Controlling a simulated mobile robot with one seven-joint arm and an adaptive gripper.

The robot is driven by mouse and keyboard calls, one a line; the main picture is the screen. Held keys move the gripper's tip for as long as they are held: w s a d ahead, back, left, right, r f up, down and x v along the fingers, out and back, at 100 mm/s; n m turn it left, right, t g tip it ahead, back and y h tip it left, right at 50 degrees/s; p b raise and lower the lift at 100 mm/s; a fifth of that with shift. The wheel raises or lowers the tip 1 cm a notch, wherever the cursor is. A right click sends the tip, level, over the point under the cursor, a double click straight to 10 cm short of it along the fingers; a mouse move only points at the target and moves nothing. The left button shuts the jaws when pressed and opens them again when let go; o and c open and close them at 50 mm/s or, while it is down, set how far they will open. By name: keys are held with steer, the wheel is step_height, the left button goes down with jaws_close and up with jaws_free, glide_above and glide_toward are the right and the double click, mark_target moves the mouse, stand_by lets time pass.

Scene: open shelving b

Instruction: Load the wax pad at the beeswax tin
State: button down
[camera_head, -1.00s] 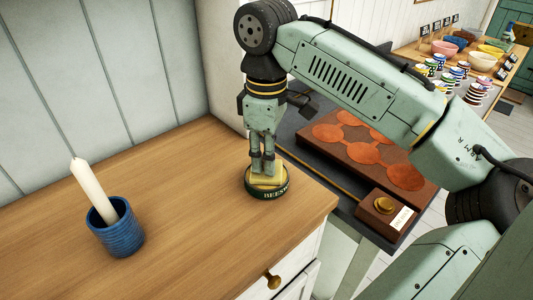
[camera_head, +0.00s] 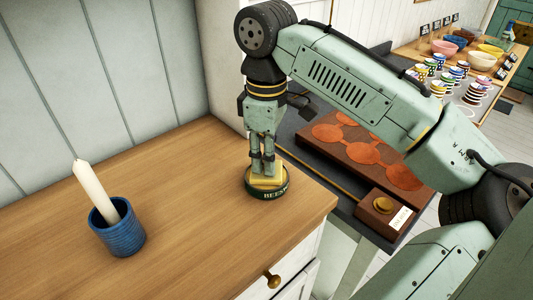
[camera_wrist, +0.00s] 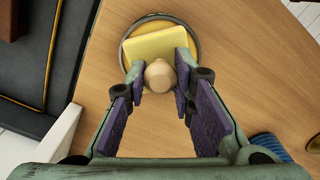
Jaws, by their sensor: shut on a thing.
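The beeswax tin (camera_head: 270,195) is a round dark green tin with pale lettering on its side, standing on the wooden top near its right corner. Its rim (camera_wrist: 197,42) shows in the wrist view. The wax pad (camera_head: 266,181) is a yellow square block over the tin's opening; it also shows in the wrist view (camera_wrist: 150,45). A pale rounded knob (camera_wrist: 160,75) stands over the pad's near edge. My gripper (camera_head: 263,168) points down above the tin, its fingers shut on the knob. I cannot tell whether the pad touches the wax inside.
A blue ribbed cup (camera_head: 118,235) with a leaning white candle (camera_head: 92,190) stands at the left. A lower dark surface to the right holds a brown board with orange discs (camera_head: 365,150) and a small wooden box (camera_head: 385,212). The wooden top (camera_head: 190,190) between cup and tin is clear.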

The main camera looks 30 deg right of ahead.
stand_by(0.5)
step_height(320, 180, up, 7)
steer(key=p, duration=0.6)
steer(key=shift+f, duration=0.1)
stand_by(0.8)
